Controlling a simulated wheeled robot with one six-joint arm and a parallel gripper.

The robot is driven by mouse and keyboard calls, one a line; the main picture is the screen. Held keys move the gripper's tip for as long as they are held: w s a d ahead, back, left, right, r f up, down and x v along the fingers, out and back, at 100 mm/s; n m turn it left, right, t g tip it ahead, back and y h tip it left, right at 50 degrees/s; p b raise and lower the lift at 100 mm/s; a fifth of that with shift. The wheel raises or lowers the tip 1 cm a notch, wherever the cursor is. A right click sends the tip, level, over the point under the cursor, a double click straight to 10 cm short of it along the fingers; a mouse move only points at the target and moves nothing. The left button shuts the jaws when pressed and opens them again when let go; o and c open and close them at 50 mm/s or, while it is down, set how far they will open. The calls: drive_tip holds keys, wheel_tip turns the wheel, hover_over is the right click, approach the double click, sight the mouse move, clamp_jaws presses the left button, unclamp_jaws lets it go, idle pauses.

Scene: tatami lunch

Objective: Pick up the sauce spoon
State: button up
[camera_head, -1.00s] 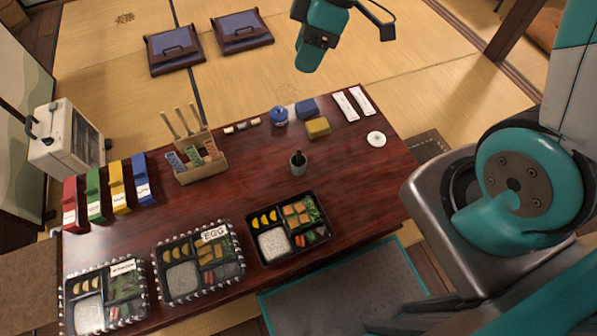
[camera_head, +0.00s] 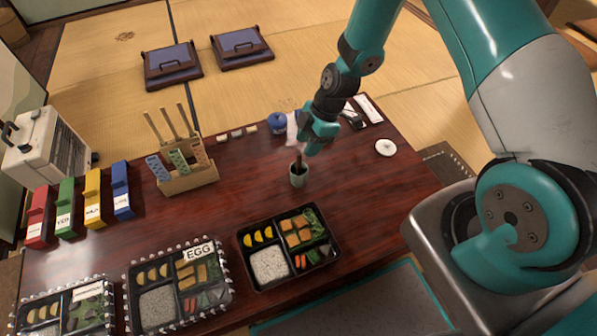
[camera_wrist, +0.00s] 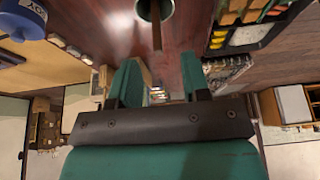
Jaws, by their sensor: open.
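The sauce spoon (camera_head: 299,160) stands in a small dark cup (camera_head: 298,180) near the middle of the table; only its brown handle shows above the rim. In the wrist view the spoon handle (camera_wrist: 157,36) sticks out of the cup (camera_wrist: 147,10) at the top edge, roughly in line with the gap between the fingers. My gripper (camera_head: 314,148) is just above and beside the spoon in the head view. In the wrist view my gripper (camera_wrist: 158,80) shows two teal fingers apart, with nothing held between them. The spoon's bowl is hidden in the cup.
An open bento box (camera_head: 327,262) lies in front of the cup. A wooden holder (camera_head: 190,182) with upright sticks is to the left. A blue lidded pot (camera_head: 278,124) stands behind, and a white round lid (camera_head: 385,148) is at right. Bare table surrounds the cup.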

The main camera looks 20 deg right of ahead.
sight(297, 162)
drive_tip(key=b+x, duration=0.2)
drive_tip(key=x, duration=0.6)
drive_tip(key=shift+w+a, duration=0.1)
clamp_jaws()
